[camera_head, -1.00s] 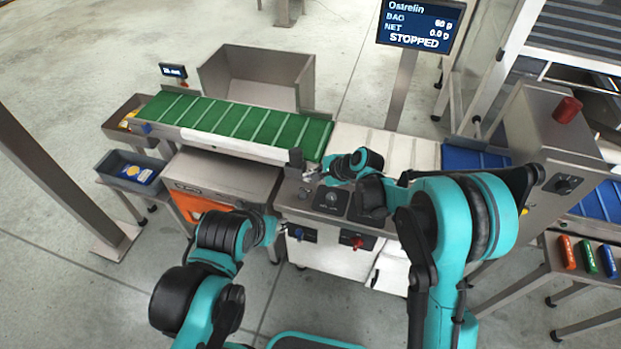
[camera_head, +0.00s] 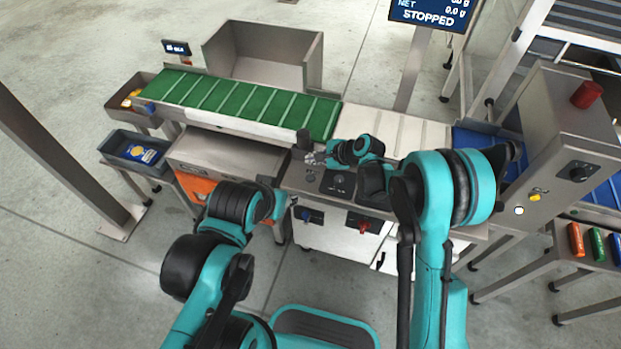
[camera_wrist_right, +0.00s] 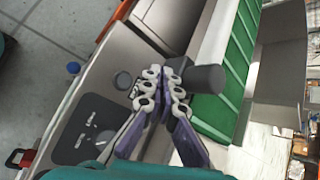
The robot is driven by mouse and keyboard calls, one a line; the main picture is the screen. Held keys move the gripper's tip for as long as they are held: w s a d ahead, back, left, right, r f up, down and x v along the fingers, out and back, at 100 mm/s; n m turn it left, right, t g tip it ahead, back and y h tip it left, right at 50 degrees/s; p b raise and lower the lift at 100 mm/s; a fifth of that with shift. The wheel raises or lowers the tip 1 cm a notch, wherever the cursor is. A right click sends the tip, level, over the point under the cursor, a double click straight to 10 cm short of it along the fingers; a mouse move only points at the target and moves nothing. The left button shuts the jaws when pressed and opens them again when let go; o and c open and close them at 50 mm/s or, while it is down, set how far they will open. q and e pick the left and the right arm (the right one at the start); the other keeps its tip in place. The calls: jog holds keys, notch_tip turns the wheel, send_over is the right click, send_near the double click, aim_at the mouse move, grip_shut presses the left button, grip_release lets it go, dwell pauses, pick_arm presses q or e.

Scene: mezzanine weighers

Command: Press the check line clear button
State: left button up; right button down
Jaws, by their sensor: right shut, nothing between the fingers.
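A control panel (camera_head: 291,180) on the machine front carries a black plate (camera_head: 341,186) with a knob and a small round dark button (camera_head: 311,177). In the wrist view the plate (camera_wrist_right: 82,137) and the round button (camera_wrist_right: 123,81) lie left of the fingers. I cannot read which control is the check line clear button. My right gripper (camera_head: 313,158) is shut and empty over the panel's back part, beside a dark upright cylinder (camera_head: 304,139). In the wrist view its fingertips (camera_wrist_right: 165,76) are close to that cylinder (camera_wrist_right: 206,79). My left gripper (camera_head: 281,205) is near the machine's front, its fingers unclear.
A green belt (camera_head: 240,106) runs behind the panel, a white belt (camera_head: 395,128) to its right. A cabinet (camera_head: 560,150) with yellow and white buttons stands right. The screen (camera_head: 435,9) reads STOPPED.

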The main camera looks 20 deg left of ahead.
aim_at(312, 178)
notch_tip(312, 178, down, 7)
jog(key=b, duration=0.4)
jog(key=shift+f+b, duration=0.1)
jog(key=shift+b, duration=0.2)
dwell(1.0)
jog(key=shift+f+b, duration=0.35)
jog(key=shift+f+b, duration=0.3)
jog(key=shift+f, duration=0.1)
dwell(0.6)
jog(key=shift+r, duration=0.15)
jog(key=shift+r+p, duration=0.45)
jog(key=shift+r, duration=0.3)
